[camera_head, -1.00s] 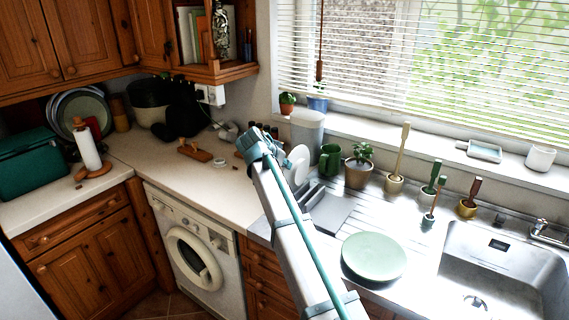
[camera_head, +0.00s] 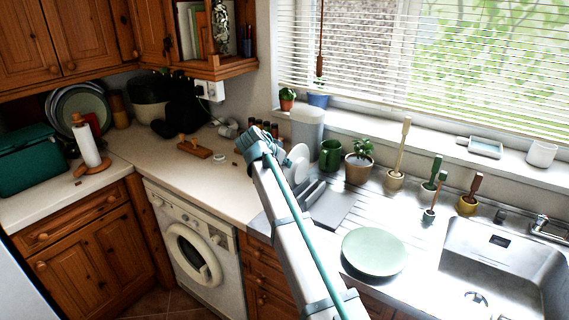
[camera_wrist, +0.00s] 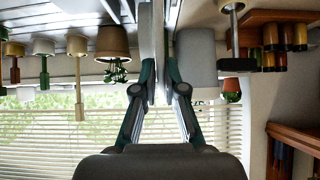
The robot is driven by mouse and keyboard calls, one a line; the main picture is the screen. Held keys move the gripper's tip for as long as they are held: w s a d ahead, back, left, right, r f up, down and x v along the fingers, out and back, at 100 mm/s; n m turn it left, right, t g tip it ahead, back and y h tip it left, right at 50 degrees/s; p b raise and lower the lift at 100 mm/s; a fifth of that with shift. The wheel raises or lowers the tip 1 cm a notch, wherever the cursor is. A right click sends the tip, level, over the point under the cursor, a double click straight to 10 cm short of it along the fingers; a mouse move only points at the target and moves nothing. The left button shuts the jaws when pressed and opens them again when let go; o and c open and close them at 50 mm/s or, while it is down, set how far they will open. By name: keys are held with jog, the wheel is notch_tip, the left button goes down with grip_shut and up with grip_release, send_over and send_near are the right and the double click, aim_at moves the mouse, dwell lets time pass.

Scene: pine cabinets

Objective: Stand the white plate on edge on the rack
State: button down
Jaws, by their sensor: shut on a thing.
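The white plate (camera_head: 299,159) stands roughly on edge beside the end of my arm in the head view, partly hidden by the arm. In the wrist view, my gripper (camera_wrist: 160,60) is shut on the plate, which shows nearly edge-on between the fingers (camera_wrist: 159,35). The grey rack (camera_head: 313,192) is on the drainer, just below and beside the plate, partly behind my arm. I cannot tell whether the plate touches the rack.
A pale green plate (camera_head: 374,252) lies flat on the drainer, left of the sink (camera_head: 500,262). A green mug (camera_head: 330,155), a potted plant (camera_head: 359,168) and several brushes in pots stand along the window side. A wooden-handled block (camera_head: 194,148) lies on the left counter.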

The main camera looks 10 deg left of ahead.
jog(key=shift+f, duration=0.2)
jog(key=c, duration=1.2)
grip_release()
jog(key=v, duration=1.2)
